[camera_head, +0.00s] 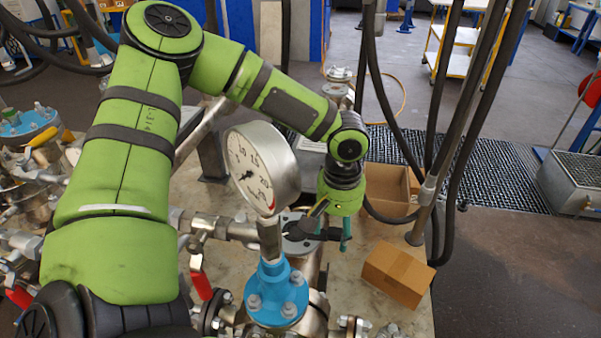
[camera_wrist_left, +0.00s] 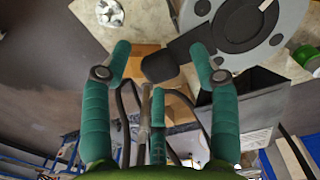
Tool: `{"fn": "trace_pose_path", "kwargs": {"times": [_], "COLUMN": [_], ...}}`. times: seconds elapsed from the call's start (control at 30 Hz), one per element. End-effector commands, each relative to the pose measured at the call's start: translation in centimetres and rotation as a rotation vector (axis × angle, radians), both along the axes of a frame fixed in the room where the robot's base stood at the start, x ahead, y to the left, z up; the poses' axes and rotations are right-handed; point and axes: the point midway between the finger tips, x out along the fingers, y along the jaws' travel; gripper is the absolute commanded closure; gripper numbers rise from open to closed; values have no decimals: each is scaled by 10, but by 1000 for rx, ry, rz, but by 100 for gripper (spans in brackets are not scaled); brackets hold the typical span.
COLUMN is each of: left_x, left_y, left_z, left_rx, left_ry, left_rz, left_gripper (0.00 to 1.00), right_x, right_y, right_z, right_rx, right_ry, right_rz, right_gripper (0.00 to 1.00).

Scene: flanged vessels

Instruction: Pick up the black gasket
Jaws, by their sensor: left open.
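The black gasket (camera_wrist_left: 237,22) lies on a round grey flange (camera_wrist_left: 290,20) in the left wrist view. It has a round part and a long flat tab that sticks out to lower left in that view. In the head view the gasket (camera_head: 300,231) shows dark on the flange behind the pressure gauge. My left gripper (camera_head: 333,230) points down beside the flange, with teal fingers. In the left wrist view its fingers (camera_wrist_left: 160,50) are spread apart, with the end of the tab showing between them. Nothing is gripped. My right gripper is not in view.
A pressure gauge (camera_head: 262,168) on a blue flange (camera_head: 276,292) stands in front of the gasket. A closed cardboard box (camera_head: 398,272) and an open one (camera_head: 392,188) are to the right. Dark hoses (camera_head: 465,120) hang at the right. Red valve handles (camera_head: 201,286) are lower left.

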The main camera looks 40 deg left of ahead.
Motion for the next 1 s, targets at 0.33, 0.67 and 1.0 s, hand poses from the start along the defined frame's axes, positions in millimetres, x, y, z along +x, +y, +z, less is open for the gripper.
{"fn": "trace_pose_path", "kwargs": {"times": [0.33,0.67,1.0], "left_x": [0,0,2], "left_y": [0,0,-1], "left_z": [0,0,25], "left_rx": [1,1,-1], "left_ry": [1,1,-6], "left_rz": [0,0,0], "left_gripper": [91,39,39], "right_x": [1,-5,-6], "right_y": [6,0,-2], "right_z": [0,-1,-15], "right_rx": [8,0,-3], "right_ry": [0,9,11], "right_rz": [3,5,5], "right_gripper": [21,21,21]}}
